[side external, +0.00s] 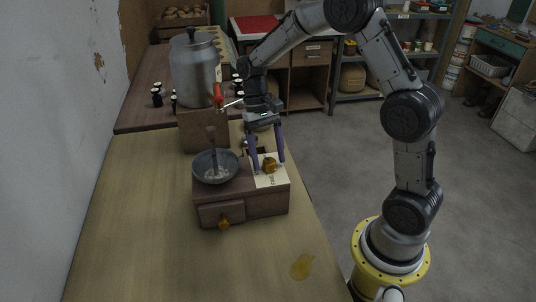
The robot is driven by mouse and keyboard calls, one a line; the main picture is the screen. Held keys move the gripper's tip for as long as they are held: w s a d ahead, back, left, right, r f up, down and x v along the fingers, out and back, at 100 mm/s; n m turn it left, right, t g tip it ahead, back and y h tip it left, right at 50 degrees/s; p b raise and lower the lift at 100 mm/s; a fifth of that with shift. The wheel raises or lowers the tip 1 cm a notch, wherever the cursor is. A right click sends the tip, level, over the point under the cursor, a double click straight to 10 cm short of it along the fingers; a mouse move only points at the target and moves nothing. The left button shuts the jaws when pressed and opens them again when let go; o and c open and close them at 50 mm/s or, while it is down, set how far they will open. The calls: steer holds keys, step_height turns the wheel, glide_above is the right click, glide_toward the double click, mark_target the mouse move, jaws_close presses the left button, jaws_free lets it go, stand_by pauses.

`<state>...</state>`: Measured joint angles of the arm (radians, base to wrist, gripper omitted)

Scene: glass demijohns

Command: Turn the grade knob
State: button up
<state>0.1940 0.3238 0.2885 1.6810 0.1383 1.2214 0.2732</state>
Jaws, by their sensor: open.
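The grade knob (269,166) is a small amber knob on a pale plate (270,181) with dark marks, on the right part of the top of a wooden grinder box (255,206). My gripper (269,162) points down over the plate with its two bluish fingers apart. The left fingertip shows to the left of the knob and the right one to its right. I cannot tell whether either finger touches the knob. A grey metal bowl (203,169) with an upright handle sits on the left part of the box.
The box has a front drawer (214,212) with an amber knob (223,223). Behind stand a metal urn (194,72) with a red-handled tap (218,95) and small dark bottles (156,97). A yellow stain (302,266) marks the wooden bench (140,220), whose front is clear.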

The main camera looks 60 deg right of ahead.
steer(key=shift+r, duration=0.1)
steer(key=v, duration=1.3)
steer(key=shift+r, duration=0.25)
steer(key=shift+w+d, duration=0.1)
steer(key=shift+w, duration=0.05)
step_height(320, 180, up, 7)
steer(key=n+t, duration=0.1)
steer(key=t, duration=0.1)
glide_above(267, 161)
steer(key=s+a+r+n+t+h, duration=0.1)
steer(key=s+a+r+t, duration=0.15)
steer(key=s, duration=0.55)
steer(key=s+f+n+t+h, duration=0.1)
steer(key=s+f+n+t, duration=0.3)
steer(key=s+f, duration=0.4)
steer(key=shift+s+a+f+t, duration=0.35)
steer(key=shift+s+t, duration=0.1)
steer(key=shift+s, duration=0.5)
